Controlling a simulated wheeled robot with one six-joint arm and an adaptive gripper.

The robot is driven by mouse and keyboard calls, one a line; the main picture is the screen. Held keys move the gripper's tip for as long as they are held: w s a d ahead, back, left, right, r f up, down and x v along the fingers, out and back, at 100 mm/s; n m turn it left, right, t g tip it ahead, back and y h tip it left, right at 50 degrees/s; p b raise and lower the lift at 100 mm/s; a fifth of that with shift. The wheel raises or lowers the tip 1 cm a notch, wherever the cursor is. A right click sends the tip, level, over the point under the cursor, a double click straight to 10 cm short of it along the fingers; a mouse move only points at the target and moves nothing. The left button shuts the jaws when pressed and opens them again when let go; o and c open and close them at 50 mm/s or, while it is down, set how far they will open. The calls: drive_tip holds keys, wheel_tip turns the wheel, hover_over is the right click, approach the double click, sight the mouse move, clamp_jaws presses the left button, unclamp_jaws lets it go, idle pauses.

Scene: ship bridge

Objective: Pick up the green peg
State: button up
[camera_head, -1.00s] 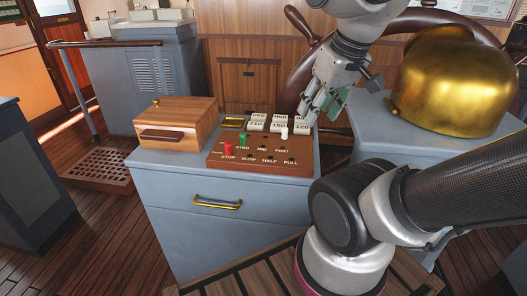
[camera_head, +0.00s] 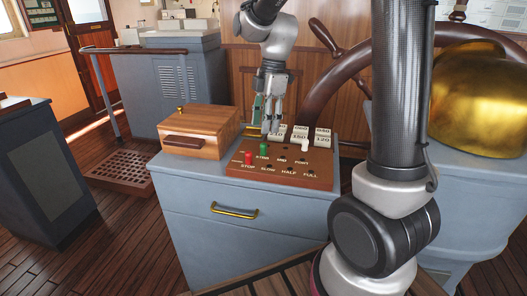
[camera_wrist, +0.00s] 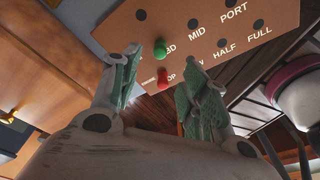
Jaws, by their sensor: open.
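The red peg (camera_head: 248,158) stands just left of the green one, in the lower row. It also shows in the wrist view (camera_wrist: 163,80). A white peg (camera_head: 305,147) stands farther right on the board.
Several white number cards (camera_head: 300,133) stand at the back of the board. A wooden box (camera_head: 199,133) with a brass knob sits to the left on the grey cabinet (camera_head: 240,195). The ship's wheel (camera_head: 345,70) and a large brass dome (camera_head: 480,95) are to the right.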

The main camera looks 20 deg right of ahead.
sight(264, 144)
drive_tip(key=shift+n, duration=0.4)
drive_tip(key=shift+f, duration=0.35)
drive_tip(key=f, duration=0.7)
drive_tip(key=shift+a, duration=0.3)
drive_tip(key=c, duration=0.8)
